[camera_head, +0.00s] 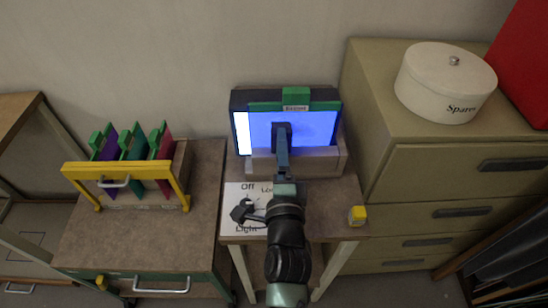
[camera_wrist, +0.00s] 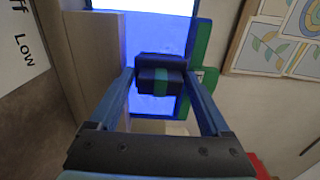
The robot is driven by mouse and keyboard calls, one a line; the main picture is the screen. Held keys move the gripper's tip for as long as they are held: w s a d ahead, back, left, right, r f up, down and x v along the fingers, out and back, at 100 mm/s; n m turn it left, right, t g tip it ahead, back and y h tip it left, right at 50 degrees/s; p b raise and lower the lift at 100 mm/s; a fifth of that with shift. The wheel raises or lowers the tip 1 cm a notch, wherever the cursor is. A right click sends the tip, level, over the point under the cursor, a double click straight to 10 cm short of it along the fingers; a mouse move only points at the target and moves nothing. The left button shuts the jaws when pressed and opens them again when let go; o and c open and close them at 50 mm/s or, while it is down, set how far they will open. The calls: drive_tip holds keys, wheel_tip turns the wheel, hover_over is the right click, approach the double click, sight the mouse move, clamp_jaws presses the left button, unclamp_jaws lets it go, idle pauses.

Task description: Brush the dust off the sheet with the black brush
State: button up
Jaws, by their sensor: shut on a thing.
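The sheet (camera_head: 308,127) looks like a glowing blue pane with a green edge and a green labelled tab on top. It stands upright against a lit black-framed panel behind a low, light-coloured block. In the wrist view the sheet (camera_wrist: 150,18) fills the space beyond my fingers. My gripper (camera_head: 282,142) is shut on the black brush, a small dark block with a green band; the brush (camera_wrist: 160,76) shows between both fingers in the wrist view. The brush overlaps the sheet's lower middle in the head view. I cannot tell whether it touches the sheet. No dust is discernible.
The low block (camera_head: 325,163) stands in front of the sheet. A card (camera_head: 232,196) with a black switch lies left of my arm. A small yellow block (camera_head: 357,216) sits at right. A yellow rack (camera_head: 125,170) holds coloured panes. Drawers (camera_head: 460,170) stand close at right.

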drive_tip(key=shift+d+b, duration=0.65)
drive_tip(key=shift+w+d+b, duration=0.1)
drive_tip(key=shift+d+b, duration=1.8)
drive_tip(key=shift+b, duration=0.2)
drive_tip(key=shift+w+a+p, duration=0.25)
drive_tip(key=shift+a+p, duration=0.75)
drive_tip(key=shift+p, duration=0.35)
drive_tip(key=shift+w+a+p, duration=0.2)
drive_tip(key=shift+a+p, duration=0.8)
drive_tip(key=shift+p, duration=0.3)
drive_tip(key=shift+a+r+p, duration=0.2)
drive_tip(key=shift+a+p, duration=0.2)
drive_tip(key=shift+p, duration=0.25)
drive_tip(key=a+p, duration=0.2)
drive_tip(key=p, duration=0.1)
drive_tip(key=shift+w, duration=0.1)
drive_tip(key=shift+a+f+p, duration=0.1)
drive_tip(key=shift+a+p, duration=0.4)
drive_tip(key=shift+a, duration=0.05)
